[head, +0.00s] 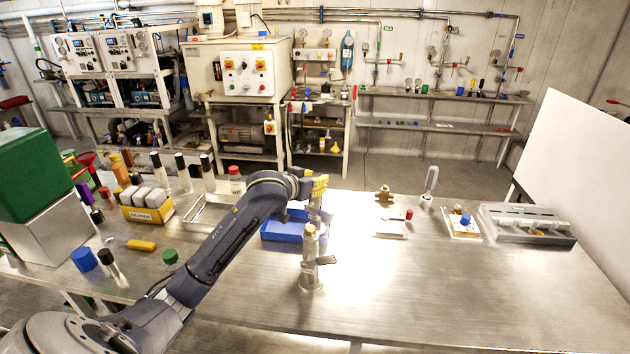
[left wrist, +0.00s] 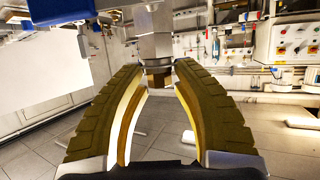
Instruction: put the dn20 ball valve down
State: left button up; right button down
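My left gripper (head: 320,187) reaches over the table beside the blue tray, its yellow fingers above the tabletop. In the left wrist view the fingertips (left wrist: 160,76) close from both sides on the brass-coloured end of a silver, hex-sided fitting, which I take to be the dn20 ball valve (left wrist: 155,45). In the head view only a small grey part of it (head: 315,208) shows below the fingers. Its lower end is hard to make out, so I cannot tell whether it touches anything. My right gripper is not in view.
A silver upright piece (head: 311,275) with a brass-coloured top and dark lever stands just in front. The blue tray (head: 283,231) lies behind it. A brass fitting (head: 384,195) and a grey case (head: 530,236) are to the right. The table's front right is clear.

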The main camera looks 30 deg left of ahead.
pick_arm(q)
jog(key=shift+o, duration=1.4)
jog(key=shift+r, duration=0.15)
jog(key=v, duration=1.2)
